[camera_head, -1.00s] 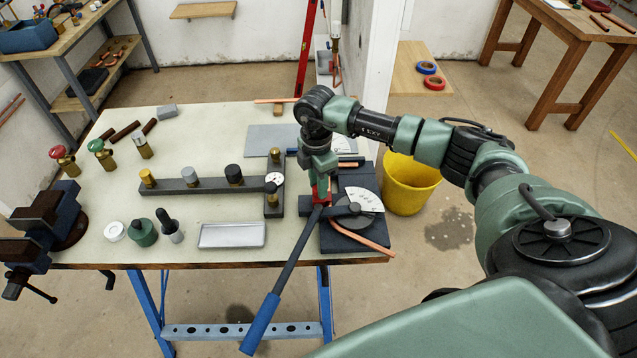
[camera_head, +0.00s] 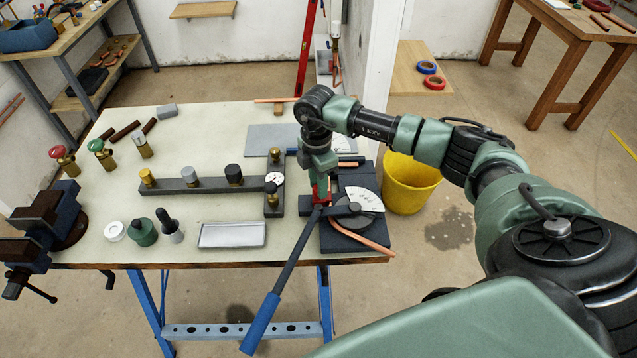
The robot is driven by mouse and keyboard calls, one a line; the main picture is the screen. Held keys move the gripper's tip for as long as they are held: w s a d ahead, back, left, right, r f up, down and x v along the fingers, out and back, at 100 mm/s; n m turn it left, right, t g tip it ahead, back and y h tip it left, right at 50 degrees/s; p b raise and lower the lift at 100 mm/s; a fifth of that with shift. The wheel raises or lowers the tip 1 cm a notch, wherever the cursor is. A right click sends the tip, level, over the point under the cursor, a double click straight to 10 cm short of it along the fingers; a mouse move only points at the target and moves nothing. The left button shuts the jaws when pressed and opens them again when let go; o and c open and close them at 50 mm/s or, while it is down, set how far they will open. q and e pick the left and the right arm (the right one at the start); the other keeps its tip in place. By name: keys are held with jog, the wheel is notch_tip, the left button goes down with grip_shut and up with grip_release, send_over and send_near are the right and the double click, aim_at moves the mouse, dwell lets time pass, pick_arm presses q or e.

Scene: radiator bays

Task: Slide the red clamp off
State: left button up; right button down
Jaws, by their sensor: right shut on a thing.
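The red clamp (camera_head: 316,193) shows as a small red piece on the pipe bender (camera_head: 352,225) at the right end of the workbench. My right gripper (camera_head: 319,182) points down over it and is shut on it. The gripper body hides much of the clamp. The bender has a dark base, a white angle dial (camera_head: 363,199) and a long lever with a blue handle (camera_head: 262,322). A copper pipe (camera_head: 372,243) sticks out at its front right. My left gripper is not in view.
A manifold bar (camera_head: 205,184) with several valves and gauges lies left of the bender. A grey tray (camera_head: 232,235), small pots and a vise (camera_head: 45,230) are on the bench (camera_head: 195,125). A yellow bucket (camera_head: 410,183) stands at the right.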

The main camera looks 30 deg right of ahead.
jog(key=shift+w+a, duration=0.1)
dwell(0.5)
jog(key=shift+w+a+b, duration=0.25)
jog(key=shift+w+a, duration=0.15)
jog(key=shift+a, duration=0.3)
jog(key=shift+w+a+b, duration=0.25)
jog(key=shift+w+a, duration=0.15)
jog(key=shift+a, duration=0.25)
jog(key=shift+r, duration=0.1)
jog(key=c, duration=1.2)
grip_release()
jog(key=shift+o, duration=0.3)
jog(key=shift+a, duration=0.1)
